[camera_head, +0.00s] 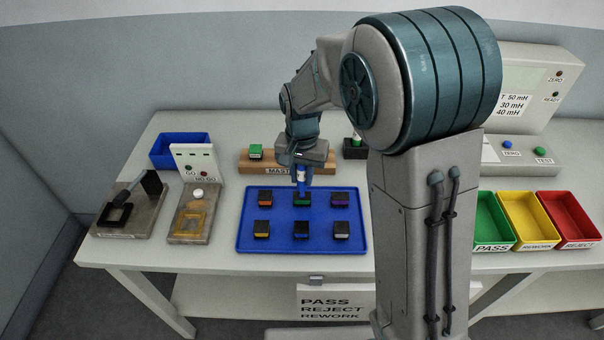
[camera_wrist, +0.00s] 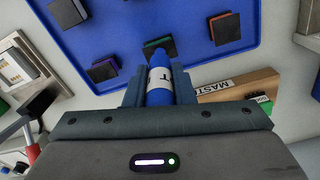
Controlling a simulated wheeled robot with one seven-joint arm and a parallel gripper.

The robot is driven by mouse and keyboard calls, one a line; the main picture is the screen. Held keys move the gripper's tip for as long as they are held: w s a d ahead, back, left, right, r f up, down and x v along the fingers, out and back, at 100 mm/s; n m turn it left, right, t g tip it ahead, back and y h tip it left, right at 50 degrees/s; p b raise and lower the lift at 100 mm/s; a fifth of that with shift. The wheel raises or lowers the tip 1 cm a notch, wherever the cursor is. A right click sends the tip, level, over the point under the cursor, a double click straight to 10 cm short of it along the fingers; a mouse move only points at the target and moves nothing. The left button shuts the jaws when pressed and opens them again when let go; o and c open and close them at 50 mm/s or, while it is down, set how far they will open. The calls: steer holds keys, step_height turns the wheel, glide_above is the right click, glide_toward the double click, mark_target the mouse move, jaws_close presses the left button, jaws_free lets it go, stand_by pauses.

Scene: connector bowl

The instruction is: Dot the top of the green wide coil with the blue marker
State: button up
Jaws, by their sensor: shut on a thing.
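My gripper (camera_head: 301,168) is shut on the blue marker (camera_head: 301,186), which points down, with a white band between the fingers. In the wrist view my gripper (camera_wrist: 160,92) holds the marker (camera_wrist: 157,68) with its far end over the green coil (camera_wrist: 165,45). The green coil (camera_head: 302,202) has a black top and a green side, and sits in the middle of the tray's back row. The marker hides part of its top. I cannot tell whether the tip touches it.
The blue tray (camera_head: 246,241) also holds several other black-topped coils, with orange (camera_head: 265,197) and purple (camera_head: 340,199) ones beside the green one. Behind stands a wooden MASTER block (camera_head: 328,163) with a green-sided piece (camera_head: 255,152). Gauges stand left, sorting bins (camera_head: 492,222) right.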

steer(key=shift+r+p, duration=1.95)
steer(key=shift+r, duration=1.1)
